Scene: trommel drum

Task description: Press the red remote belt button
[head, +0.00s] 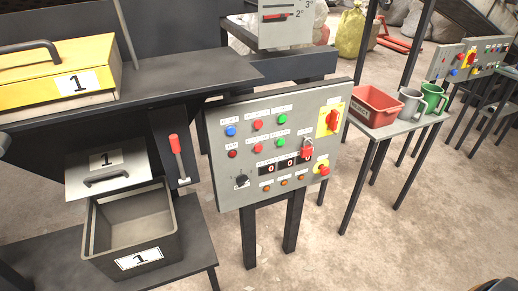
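A grey control panel (223,190) stands upright and slightly tilted in the middle of the head view. Its upper row has a blue button (230,131), a red button (257,124) and a green button (282,118). The row below has a small red button (233,154), another red button (255,150) and a green button (280,144). The labels are too small to read, so I cannot tell which red one is the remote belt button. Nothing touches the panel. Neither of my grippers shows clearly in this view.
The panel also carries a red rotary switch (331,118), a red mushroom button (321,169) on yellow and a black knob (241,180). Left are a grey bin (100,232) and a red-handled lever (176,150). Right, a side table holds a red tub (374,104) and mugs.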

